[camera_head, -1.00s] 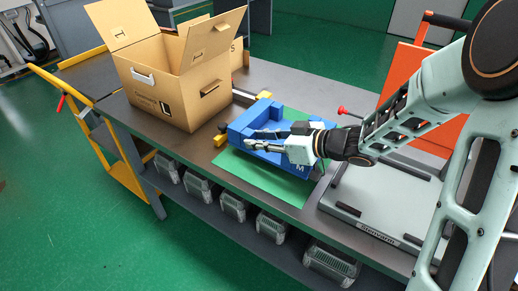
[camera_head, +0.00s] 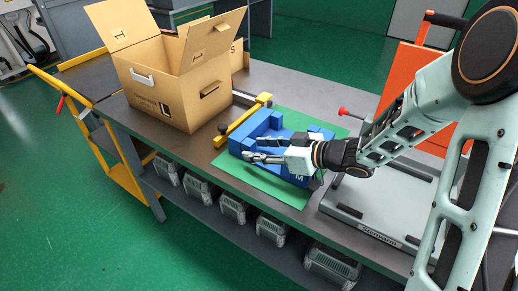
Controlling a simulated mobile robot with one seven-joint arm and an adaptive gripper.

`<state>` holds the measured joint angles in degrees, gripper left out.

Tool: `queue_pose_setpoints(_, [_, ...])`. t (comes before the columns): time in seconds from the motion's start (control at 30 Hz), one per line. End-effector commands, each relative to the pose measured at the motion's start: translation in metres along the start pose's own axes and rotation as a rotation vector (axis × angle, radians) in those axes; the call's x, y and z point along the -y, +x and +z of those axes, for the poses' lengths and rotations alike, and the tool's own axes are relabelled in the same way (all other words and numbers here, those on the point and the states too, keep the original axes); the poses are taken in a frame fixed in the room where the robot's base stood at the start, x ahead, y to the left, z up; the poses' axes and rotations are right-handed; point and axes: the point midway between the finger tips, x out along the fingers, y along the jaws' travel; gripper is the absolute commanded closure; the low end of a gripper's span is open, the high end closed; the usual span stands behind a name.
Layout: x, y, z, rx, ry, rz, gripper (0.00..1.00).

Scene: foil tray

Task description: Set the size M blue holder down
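The blue holder (camera_head: 262,124), with a white "M" on its near right side, is at the green mat (camera_head: 252,178) on the cart top. It looks level; I cannot tell whether its underside touches the mat. My gripper (camera_head: 259,150) comes in from the right, low over the holder. Its fingers are a little apart, with part of the holder seemingly between them, and it appears shut on the holder. The exact contact is hidden. The gripper covers part of the holder's middle.
An open cardboard box (camera_head: 175,85) stands to the left. A yellow-ended bar (camera_head: 243,120) lies just behind the holder. A pale flat device (camera_head: 385,200) and a red knob (camera_head: 343,111) are to the right. Grey units sit on the lower shelf.

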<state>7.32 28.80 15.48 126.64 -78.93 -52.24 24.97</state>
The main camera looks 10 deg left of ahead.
Motion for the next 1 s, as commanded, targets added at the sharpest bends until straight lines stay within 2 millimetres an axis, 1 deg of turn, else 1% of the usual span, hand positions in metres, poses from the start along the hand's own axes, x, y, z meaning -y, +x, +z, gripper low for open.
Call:
queue_pose_setpoints(0.07, [-0.001,-0.004,-0.003,0.0,0.0,0.001,0.61])
queue_pose_setpoints(0.17, [-0.002,-0.017,-0.003,0.001,0.0,0.004,0.61])
queue_pose_setpoints(0.27, [-0.001,-0.037,-0.004,0.001,0.0,0.005,0.61])
queue_pose_setpoints(0.4, [-0.001,-0.069,-0.004,0.001,0.0,0.005,0.61])
queue_pose_setpoints(0.5, [-0.002,-0.089,-0.004,0.0,0.001,0.005,0.61])
queue_pose_setpoints(0.6, [-0.001,-0.104,-0.003,0.0,-0.001,0.004,0.61])
queue_pose_setpoints(0.7, [-0.001,-0.115,-0.002,0.0,0.0,0.002,0.61])
queue_pose_setpoints(0.8, [0.0,-0.12,-0.002,0.0,0.0,0.0,0.61])
queue_pose_setpoints(1.0, [0.0,-0.121,-0.002,0.0,0.0,0.0,0.61])
